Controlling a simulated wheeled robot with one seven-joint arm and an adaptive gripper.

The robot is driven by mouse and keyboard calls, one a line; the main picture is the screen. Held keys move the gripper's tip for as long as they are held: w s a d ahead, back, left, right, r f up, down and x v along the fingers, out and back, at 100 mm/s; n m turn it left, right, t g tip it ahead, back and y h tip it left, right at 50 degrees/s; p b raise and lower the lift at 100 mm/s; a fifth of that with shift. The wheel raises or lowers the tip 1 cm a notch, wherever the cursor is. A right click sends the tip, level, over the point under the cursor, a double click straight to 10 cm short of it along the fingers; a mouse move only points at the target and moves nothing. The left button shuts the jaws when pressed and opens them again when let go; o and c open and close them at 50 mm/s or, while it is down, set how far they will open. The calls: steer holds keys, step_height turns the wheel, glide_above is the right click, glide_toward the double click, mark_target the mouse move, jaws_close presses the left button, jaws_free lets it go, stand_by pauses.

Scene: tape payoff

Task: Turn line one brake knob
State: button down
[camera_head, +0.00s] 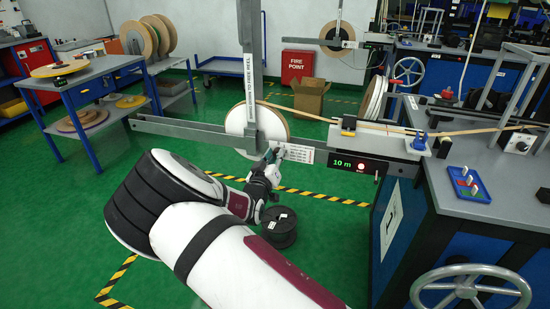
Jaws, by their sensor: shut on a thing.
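My arm reaches from the bottom of the head camera view to the near tape payoff. My gripper (273,157) is at the lower right edge of the white tape reel (236,121), just left of a small white printed label (298,153) on the grey rail (205,132). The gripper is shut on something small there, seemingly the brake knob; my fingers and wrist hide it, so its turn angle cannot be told. A grey upright lever marked about freeing the reel (248,70) stands in front of the reel.
A black spool (279,228) stands on the floor beneath my wrist. The bench with a handwheel (470,289) and a blue tray (468,184) is at the right. A cardboard box (311,97) stands behind the rail.

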steer(key=shift+n, duration=0.8)
steer(key=c, duration=1.4)
jaws_free()
steer(key=shift+o, duration=0.2)
steer(key=v, duration=1.2)
